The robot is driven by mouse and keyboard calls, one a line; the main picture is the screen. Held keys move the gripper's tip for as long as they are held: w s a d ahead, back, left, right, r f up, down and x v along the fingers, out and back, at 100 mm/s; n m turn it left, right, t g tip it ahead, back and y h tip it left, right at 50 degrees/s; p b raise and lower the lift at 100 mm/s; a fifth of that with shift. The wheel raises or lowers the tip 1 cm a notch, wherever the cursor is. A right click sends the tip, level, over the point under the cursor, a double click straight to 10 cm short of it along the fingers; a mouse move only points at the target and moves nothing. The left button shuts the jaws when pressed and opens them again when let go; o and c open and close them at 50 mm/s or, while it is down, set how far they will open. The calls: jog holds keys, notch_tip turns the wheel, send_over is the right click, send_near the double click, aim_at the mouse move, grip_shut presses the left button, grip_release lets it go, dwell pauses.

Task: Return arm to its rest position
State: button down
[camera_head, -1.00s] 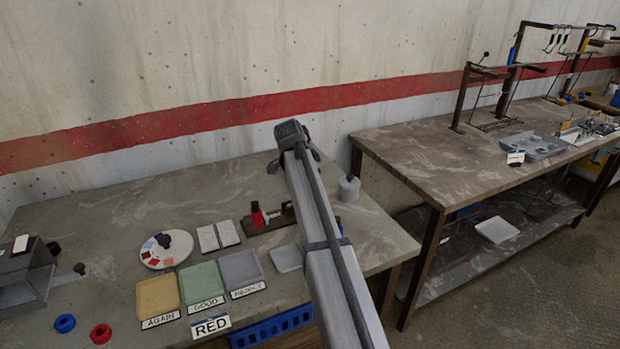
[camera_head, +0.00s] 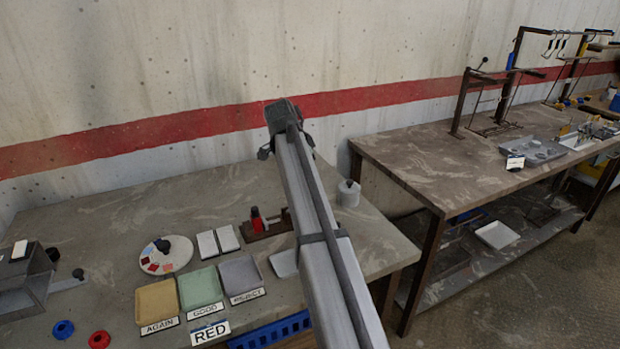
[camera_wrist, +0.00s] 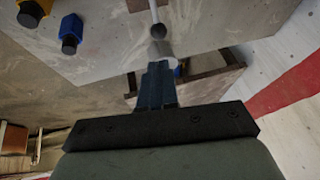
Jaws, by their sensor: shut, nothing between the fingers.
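My arm (camera_head: 318,225) reaches up across the head view, its end standing in front of the wall above the back of the near table. My gripper shows in the wrist view (camera_wrist: 157,82) with its dark fingers together and nothing between them. In the head view the fingers are mostly hidden behind the arm's end. The near table (camera_head: 110,215) lies below and to the left of the arm, and the gripper is apart from everything on it.
Yellow (camera_head: 157,301), green (camera_head: 200,286) and grey (camera_head: 241,274) trays sit on the near table. A red-topped fixture (camera_head: 258,222) and a whitish canister (camera_head: 348,194) stand near the arm. A second workbench (camera_head: 420,160) is at the right. The wall (camera_head: 180,60) is behind.

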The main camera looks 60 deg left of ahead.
jog(key=shift+w+v, duration=0.1)
jog(key=shift+v, duration=1.35)
jog(key=shift+w+v, duration=0.15)
jog(key=shift+v, duration=1.35)
